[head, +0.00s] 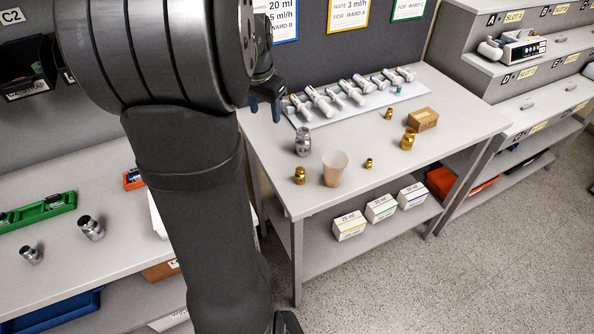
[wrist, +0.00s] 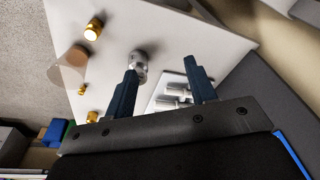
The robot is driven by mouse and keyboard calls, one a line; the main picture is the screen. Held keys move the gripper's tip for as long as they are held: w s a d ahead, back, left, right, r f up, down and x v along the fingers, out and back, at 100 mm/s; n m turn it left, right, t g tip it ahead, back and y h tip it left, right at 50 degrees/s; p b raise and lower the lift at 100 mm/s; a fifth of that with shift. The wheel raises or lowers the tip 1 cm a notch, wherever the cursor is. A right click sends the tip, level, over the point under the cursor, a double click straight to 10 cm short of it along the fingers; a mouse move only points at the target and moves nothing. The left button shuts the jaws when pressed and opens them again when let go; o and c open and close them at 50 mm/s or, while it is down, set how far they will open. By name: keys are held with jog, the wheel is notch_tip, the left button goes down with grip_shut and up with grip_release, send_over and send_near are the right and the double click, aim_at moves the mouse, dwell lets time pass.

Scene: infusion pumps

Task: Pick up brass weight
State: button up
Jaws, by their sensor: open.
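Several brass weights stand on the middle table. One (head: 299,175) is at the front left, a small one (head: 368,162) is right of the cup, a larger one (head: 407,138) is farther right, and another (head: 388,113) is behind. The wrist view shows a brass weight (wrist: 93,28) at the upper left, a small one (wrist: 82,90) and another (wrist: 92,116) partly cut off by my gripper's body. My gripper (head: 265,106) is open and empty above the table's back left; its two dark fingers (wrist: 162,72) are spread in the wrist view.
A steel weight (head: 303,141) and a translucent cup (head: 334,168) stand near the front-left brass weight. A tray of syringes (head: 360,103) lies along the back, and a cardboard box (head: 422,119) sits at the right. The table's front right is clear.

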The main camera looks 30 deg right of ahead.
aim_at(300, 169)
jog(key=s+d+r+m+g+y, duration=0.1)
jog(key=s+d+m, duration=0.15)
jog(key=s, duration=0.25)
jog(key=s+d+r+m+g, duration=0.1)
jog(key=s+d+m, duration=0.1)
jog(key=s+m, duration=0.15)
jog(key=f, duration=0.8)
jog(key=s+f, duration=0.1)
jog(key=f, duration=0.2)
jog(key=shift+s+d+f, duration=0.1)
jog(key=shift+f, duration=0.3)
jog(key=shift+s+f, duration=0.15)
jog(key=shift+f, duration=2.5)
grip_shut()
jog(key=shift+d+r, duration=0.1)
